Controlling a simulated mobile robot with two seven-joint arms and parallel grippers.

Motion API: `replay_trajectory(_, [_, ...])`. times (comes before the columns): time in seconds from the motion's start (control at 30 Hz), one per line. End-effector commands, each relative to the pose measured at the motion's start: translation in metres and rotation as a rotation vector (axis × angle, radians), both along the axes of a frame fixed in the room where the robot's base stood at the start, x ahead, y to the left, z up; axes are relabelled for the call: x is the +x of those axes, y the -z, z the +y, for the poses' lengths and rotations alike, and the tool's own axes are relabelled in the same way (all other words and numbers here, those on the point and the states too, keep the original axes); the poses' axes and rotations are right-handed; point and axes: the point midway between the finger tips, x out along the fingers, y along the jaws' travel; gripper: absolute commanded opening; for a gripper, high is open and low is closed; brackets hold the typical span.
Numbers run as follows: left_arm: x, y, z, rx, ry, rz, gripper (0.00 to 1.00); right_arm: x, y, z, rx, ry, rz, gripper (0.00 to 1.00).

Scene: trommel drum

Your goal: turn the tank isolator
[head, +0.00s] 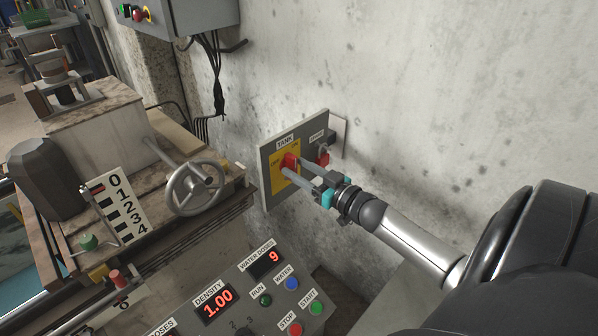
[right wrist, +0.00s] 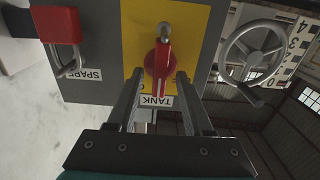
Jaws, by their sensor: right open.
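The tank isolator is a red rotary handle (head: 289,162) on a yellow plate, on a grey panel (head: 268,190) labelled TANK on the concrete wall. In the right wrist view the red handle (right wrist: 162,62) lies ahead, between the lines of the two fingers. My right gripper (head: 294,169) reaches it from the lower right, and its open fingers (right wrist: 157,80) stand on either side of the handle's near end. I cannot tell whether they touch it. The fingers partly cover the yellow plate in the head view. My left gripper is not in view.
Beside it on the panel is a SPARE switch with a red padlock (right wrist: 55,25). A handwheel (head: 194,188) and a 0-to-4 scale (head: 122,208) stand to the left. Below is a control desk with a density display (head: 217,303) and buttons. Bare wall lies to the right.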

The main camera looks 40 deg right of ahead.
Motion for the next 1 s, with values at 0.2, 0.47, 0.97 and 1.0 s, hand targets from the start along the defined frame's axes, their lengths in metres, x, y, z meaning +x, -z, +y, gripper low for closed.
replay_trajectory(0.2, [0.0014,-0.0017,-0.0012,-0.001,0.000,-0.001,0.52,0.0031,0.0001,0.0001,0.000,0.000,0.001,0.51])
replay_trajectory(0.47, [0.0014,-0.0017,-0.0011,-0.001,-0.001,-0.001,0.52,0.0029,0.0000,0.0001,0.000,0.000,0.001,0.39])
replay_trajectory(0.97, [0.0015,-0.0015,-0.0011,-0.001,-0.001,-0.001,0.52,0.0027,0.0001,0.0003,0.000,0.000,0.001,0.00])
replay_trajectory(1.0, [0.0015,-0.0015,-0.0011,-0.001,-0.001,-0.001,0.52,0.0027,0.0001,0.0003,0.000,0.000,0.001,0.00])
